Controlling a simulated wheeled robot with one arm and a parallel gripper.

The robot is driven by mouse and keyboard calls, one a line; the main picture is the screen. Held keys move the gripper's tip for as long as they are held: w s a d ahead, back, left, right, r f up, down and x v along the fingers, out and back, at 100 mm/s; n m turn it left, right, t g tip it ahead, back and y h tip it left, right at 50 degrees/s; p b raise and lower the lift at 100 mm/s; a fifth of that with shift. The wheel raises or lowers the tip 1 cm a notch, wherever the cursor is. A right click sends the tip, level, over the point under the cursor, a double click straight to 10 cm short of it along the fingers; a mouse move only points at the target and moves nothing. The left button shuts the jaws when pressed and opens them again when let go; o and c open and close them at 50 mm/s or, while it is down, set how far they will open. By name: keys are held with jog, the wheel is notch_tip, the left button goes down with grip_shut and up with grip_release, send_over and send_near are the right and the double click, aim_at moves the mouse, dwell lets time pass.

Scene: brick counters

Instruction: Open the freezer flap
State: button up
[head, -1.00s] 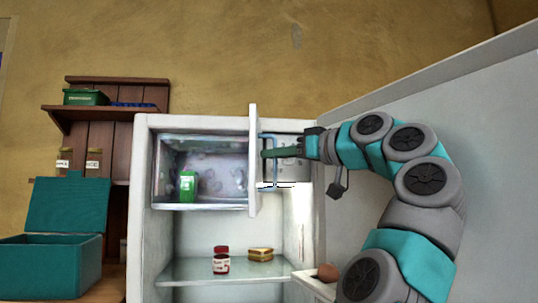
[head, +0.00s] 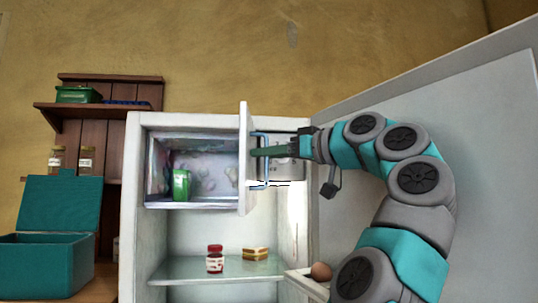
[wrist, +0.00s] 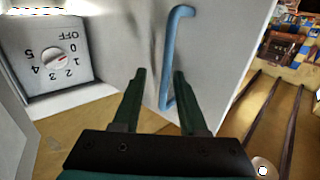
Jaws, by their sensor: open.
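The freezer flap (head: 245,165) stands swung out from the freezer compartment (head: 150,195) at the top of the fridge, seen nearly edge-on in the head view. Its blue bar handle (head: 265,180) is on the right face. In the wrist view the flap (wrist: 135,35) is a pale panel, and the handle (wrist: 167,70) shows between my fingers, closer to the right one. My gripper (head: 256,152) is at the flap's handle side; the wrist view shows its fingers (wrist: 160,74) apart. I cannot tell whether they touch the handle or flap.
A green item (head: 181,184) stands in the freezer. Below, a red jar (head: 215,259) and a sandwich (head: 255,254) are on the glass shelf (head: 185,268). The open fridge door (head: 480,150) is at the right, with an egg (head: 321,271). A dial (wrist: 58,60) is left in the wrist view.

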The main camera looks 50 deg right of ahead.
aim_at(251, 138)
jog(key=shift+r+p, duration=0.85)
jog(key=shift+r, duration=0.2)
jog(key=shift+a+r, duration=0.1)
jog(key=shift+r, duration=0.3)
jog(key=shift+r, duration=0.2)
jog(key=shift+s+r, duration=0.1)
jog(key=shift+r, duration=0.2)
jog(key=s+a+r+b, duration=0.1)
jog(key=s+a+b, duration=0.2)
jog(key=s+a, duration=0.7)
jog(key=shift+s+a, duration=0.2)
jog(key=shift+a, duration=0.75)
